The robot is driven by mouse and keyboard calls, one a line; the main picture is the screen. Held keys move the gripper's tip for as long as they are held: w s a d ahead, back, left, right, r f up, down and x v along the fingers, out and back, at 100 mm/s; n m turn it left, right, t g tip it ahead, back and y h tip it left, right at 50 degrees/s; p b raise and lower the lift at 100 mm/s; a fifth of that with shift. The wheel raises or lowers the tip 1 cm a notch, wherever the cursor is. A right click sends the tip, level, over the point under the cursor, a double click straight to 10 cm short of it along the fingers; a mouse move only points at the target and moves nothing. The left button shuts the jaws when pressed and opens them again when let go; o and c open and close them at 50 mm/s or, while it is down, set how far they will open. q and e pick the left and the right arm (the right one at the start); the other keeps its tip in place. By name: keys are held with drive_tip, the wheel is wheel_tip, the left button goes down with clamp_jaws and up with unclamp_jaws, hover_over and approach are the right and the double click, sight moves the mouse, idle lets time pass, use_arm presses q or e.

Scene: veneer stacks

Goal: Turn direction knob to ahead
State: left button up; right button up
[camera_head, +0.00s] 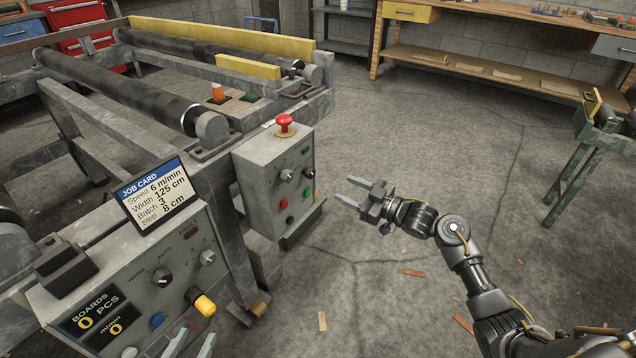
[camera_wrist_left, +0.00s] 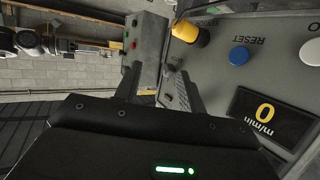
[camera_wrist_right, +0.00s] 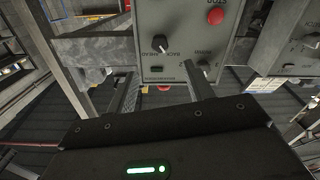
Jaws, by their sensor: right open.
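The grey control box (camera_head: 262,190) stands mid-scene with a red mushroom button (camera_head: 284,124) on top. The dark direction knob (camera_head: 308,172) is on its face; the right wrist view shows it upside down (camera_wrist_right: 162,42) beside small labels. These seem to include BACK and AHEAD; the pointer's setting is hard to read. My right gripper (camera_head: 347,190) is open and empty, right of the box, fingers towards its face, apart from the knob. My left gripper (camera_head: 192,344) is open and empty in front of the nearer panel; its fingers also show in the left wrist view (camera_wrist_left: 160,88).
The nearer panel (camera_head: 130,285) carries a yellow knob (camera_head: 203,304), a blue button (camera_head: 158,320) and displays. A job card (camera_head: 155,195) stands on it. A roller conveyor (camera_head: 120,90) runs behind. The floor right of the box is clear apart from scraps.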

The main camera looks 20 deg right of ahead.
sight(313, 174)
drive_tip(key=b+x, duration=0.2)
drive_tip(key=x, duration=0.8)
drive_tip(key=shift+w+a, duration=0.25)
drive_tip(key=shift+w, duration=0.1)
use_arm(q)
drive_tip(key=d+r+m+t+h, duration=0.1)
drive_tip(key=d+r+t+h, duration=0.3)
drive_tip(key=r, duration=0.3)
drive_tip(key=shift+s+d+r+m+h, duration=0.15)
drive_tip(key=shift+s+r+m+h, duration=0.15)
drive_tip(key=shift+m, duration=0.1)
